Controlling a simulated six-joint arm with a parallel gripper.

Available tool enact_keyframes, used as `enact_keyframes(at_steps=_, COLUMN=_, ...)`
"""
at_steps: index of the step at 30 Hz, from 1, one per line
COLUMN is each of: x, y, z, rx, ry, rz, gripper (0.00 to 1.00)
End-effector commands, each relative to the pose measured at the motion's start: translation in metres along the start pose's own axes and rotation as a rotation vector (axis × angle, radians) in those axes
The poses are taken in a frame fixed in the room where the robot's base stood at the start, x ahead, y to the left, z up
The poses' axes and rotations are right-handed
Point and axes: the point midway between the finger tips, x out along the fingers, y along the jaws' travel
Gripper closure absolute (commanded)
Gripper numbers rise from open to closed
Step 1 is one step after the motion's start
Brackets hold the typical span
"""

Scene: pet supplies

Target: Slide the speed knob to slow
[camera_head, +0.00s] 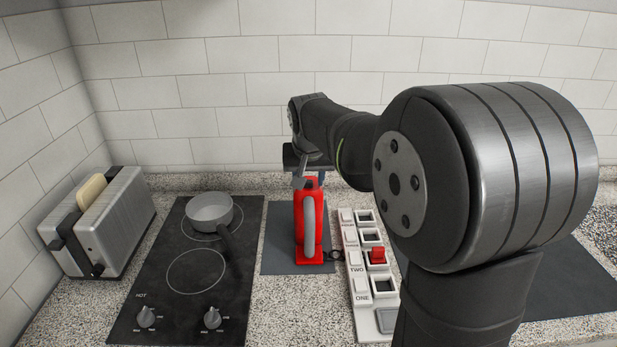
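A red upright appliance (300,222) with a grey curved strip or handle stands on a dark grey mat (276,240) at the middle of the counter. I cannot make out a speed knob or a slow mark on it. My gripper (309,181) is at the top of the red appliance, pointing down, and partly overlaps it in the view. The fingers are small and dark here, so I cannot tell whether they touch it or are open or shut.
A cooktop (160,297) with a pot (210,210) and two knobs lies left, beside a toaster (103,228) holding bread. A white numbered panel (364,322) with a red block (377,256) stands right, partly behind my arm. A dark mat (570,285) lies far right.

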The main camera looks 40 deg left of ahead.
Motion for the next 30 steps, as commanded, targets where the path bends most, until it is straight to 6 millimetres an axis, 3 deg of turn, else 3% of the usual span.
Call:
enact_keyframes(at_steps=8, x=-0.014, y=0.0, z=-0.001, rx=0.0, ry=0.002, rz=-0.001, gripper=0.58)
enact_keyframes(at_steps=24, x=-0.138, y=0.0, z=-0.001, rx=0.0, ry=0.004, rz=-0.001, gripper=0.58)
enact_keyframes(at_steps=30, x=-0.166, y=0.0, z=-0.001, rx=0.0, ry=0.002, rz=0.0, gripper=0.58)
